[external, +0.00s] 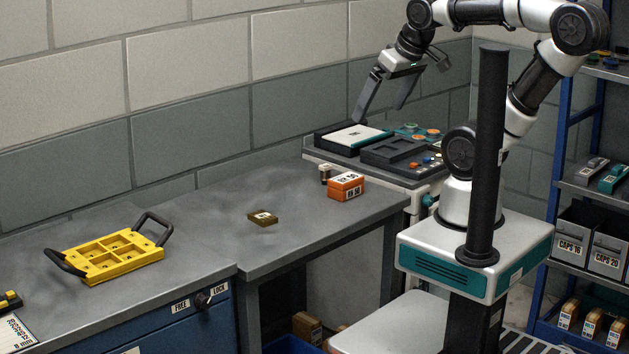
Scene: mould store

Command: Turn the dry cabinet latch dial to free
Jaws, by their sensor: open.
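The latch dial (203,300) is a small dark knob with a short lever on the front of the blue cabinet (180,335), below the worktop at the lower left. A FREE label (181,306) is on its left and a LOCK label (218,290) on its right. The lever appears tilted up toward the LOCK side. My gripper (382,112) is open and empty, raised above the trays at the back right of the bench, far from the dial.
A yellow tray with black handles (110,280) sits on the worktop above the cabinet. A small brown block (263,217), an orange box (346,186) and a dark tray (325,137) stand farther right. Blue shelving (558,200) is at right. The space before the dial looks clear.

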